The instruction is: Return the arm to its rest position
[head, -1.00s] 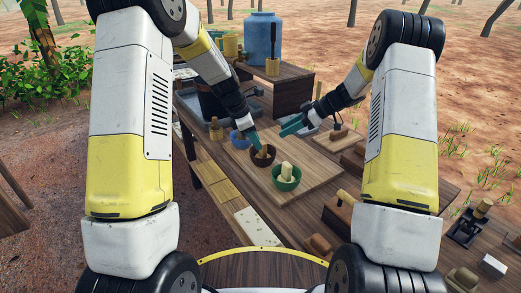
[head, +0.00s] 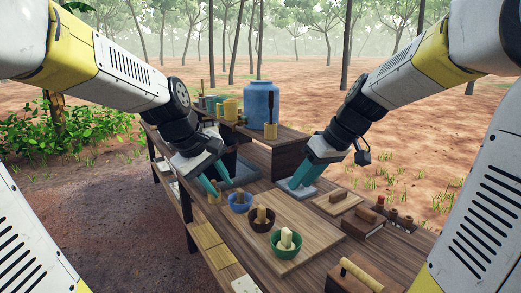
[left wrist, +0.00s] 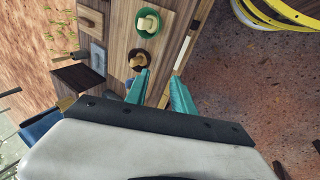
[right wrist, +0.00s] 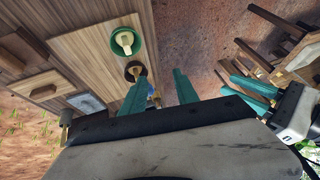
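My left gripper (head: 215,184) hangs near the table's left edge, beside the blue bowl (head: 239,202). Its teal fingers also show in the left wrist view (left wrist: 160,92); they stand apart with nothing between them. My right gripper (head: 299,185) is above the back right part of the table. Its teal fingers stand apart and empty in the right wrist view (right wrist: 160,90). Both arms are raised over the table. A brown bowl (head: 253,224) and a green bowl (head: 277,250), each with a pale piece in it, stand on a wooden board (head: 308,222).
A blue barrel (head: 262,101) and yellow cups stand on the raised shelf (head: 278,141) at the back. Wooden blocks (head: 362,222) and small bottles (head: 405,221) lie along the right side. A grey basin (head: 247,171) is near the left gripper. Bare ground lies left of the table.

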